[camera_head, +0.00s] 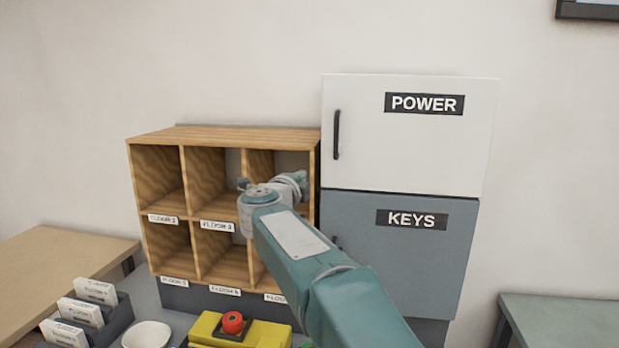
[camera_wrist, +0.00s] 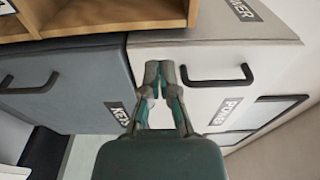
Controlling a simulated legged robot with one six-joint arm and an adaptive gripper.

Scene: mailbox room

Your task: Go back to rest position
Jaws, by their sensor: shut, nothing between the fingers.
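My gripper (camera_wrist: 160,72) is in the wrist view with its two fingertips together and nothing between them. It shows in front of the cabinet, near the line between the grey KEYS door (camera_wrist: 75,85) and the white POWER door (camera_wrist: 195,100). In the camera_head view my arm reaches up from the bottom right, its wrist in front of the wooden shelf's right column; the fingers cannot be made out there. The POWER door (camera_head: 410,150) and KEYS door (camera_head: 400,260) look closed, each with a dark handle.
The wooden pigeonhole shelf (camera_head: 215,135) looks empty where visible. On the counter are a card holder (camera_head: 113,315), a white bowl (camera_head: 148,335) and a yellow box (camera_head: 262,335) with a red button (camera_head: 232,322). Tables stand at left (camera_head: 60,260) and right (camera_head: 565,320).

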